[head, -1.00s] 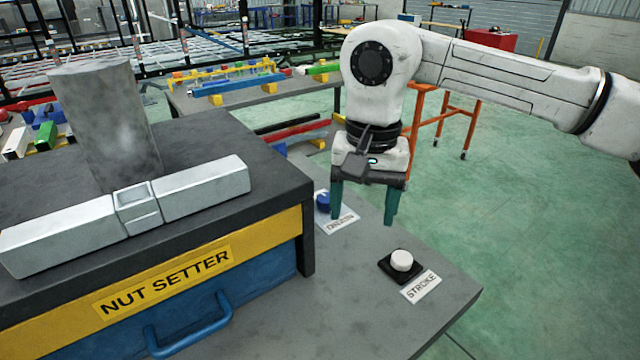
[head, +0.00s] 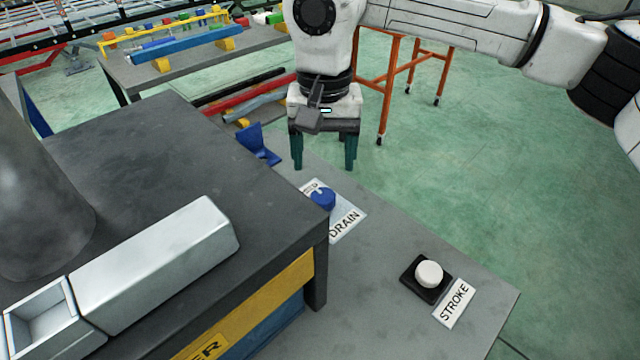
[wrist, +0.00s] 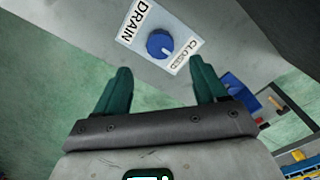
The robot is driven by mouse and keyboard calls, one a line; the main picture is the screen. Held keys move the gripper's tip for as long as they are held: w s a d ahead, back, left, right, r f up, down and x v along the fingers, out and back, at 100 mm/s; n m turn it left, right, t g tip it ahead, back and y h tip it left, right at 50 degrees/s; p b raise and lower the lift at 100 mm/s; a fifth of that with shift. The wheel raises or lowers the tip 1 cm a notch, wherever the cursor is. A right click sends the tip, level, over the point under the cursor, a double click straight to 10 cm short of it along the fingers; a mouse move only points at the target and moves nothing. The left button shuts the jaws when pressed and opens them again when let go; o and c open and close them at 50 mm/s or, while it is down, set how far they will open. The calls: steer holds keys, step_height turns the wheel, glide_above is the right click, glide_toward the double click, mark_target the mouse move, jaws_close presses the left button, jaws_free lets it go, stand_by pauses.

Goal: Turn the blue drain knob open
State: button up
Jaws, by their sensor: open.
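The blue drain knob (head: 323,198) sits on a white plate lettered DRAIN (head: 346,222) on the grey bench top, beside the dark machine block. In the wrist view the knob (wrist: 160,44) shows a white pointer mark aimed toward the word CLOSED (wrist: 187,53). My gripper (head: 324,167) is open and empty, with two teal fingers pointing down. In the head view it hangs above and behind the knob. In the wrist view the knob lies beyond the fingertips, between their lines, and nothing touches it.
A white STROKE button (head: 429,274) on a black base stands at the bench's front right. The dark block (head: 170,170) with a silver bar (head: 155,262) borders the knob on the left. A blue bracket (head: 258,146) stands behind. Green floor is open on the right.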

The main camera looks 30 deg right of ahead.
mark_target(323, 195)
step_height(323, 195, down, 8)
steer(key=shift+f, duration=0.2)
steer(key=shift+c, duration=0.2)
steer(key=c, duration=1)
